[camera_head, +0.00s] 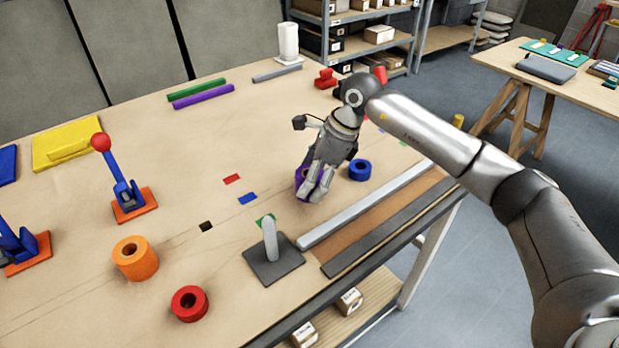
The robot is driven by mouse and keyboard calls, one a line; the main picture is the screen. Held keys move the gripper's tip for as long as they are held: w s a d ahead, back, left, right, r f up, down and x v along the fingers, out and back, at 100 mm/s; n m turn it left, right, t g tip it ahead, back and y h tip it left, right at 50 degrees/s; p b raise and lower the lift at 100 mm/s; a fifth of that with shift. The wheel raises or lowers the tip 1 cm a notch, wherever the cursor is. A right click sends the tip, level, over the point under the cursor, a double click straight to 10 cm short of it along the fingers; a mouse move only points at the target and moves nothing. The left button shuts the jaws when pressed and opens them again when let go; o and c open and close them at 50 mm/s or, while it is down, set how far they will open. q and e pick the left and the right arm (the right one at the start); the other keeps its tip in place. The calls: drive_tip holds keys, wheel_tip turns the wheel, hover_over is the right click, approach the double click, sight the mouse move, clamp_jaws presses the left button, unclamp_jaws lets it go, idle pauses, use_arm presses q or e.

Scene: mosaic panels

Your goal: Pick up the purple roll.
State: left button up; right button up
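The purple roll (301,177) stands on the wooden table near its right side, partly hidden by my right gripper (316,190). My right arm comes in from the right and its gripper points down at the roll, with fingers over and beside it. The fingers overlap the roll, and I cannot tell whether they are closed on it. My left gripper is out of view.
A blue roll (360,170) stands close to the right of the gripper. A grey post on a base (271,255) stands in front. An orange roll (134,259) and a red roll (189,304) are at the left front. Grey rails (365,205) line the right edge.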

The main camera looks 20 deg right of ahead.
drive_tip(key=shift+w+a+f, duration=0.1)
drive_tip(key=shift+a+f, duration=0.15)
drive_tip(key=shift+f, duration=0.5)
drive_tip(key=shift+c, duration=1.9)
drive_tip(key=c, duration=0.8)
drive_tip(key=shift+r, duration=0.15)
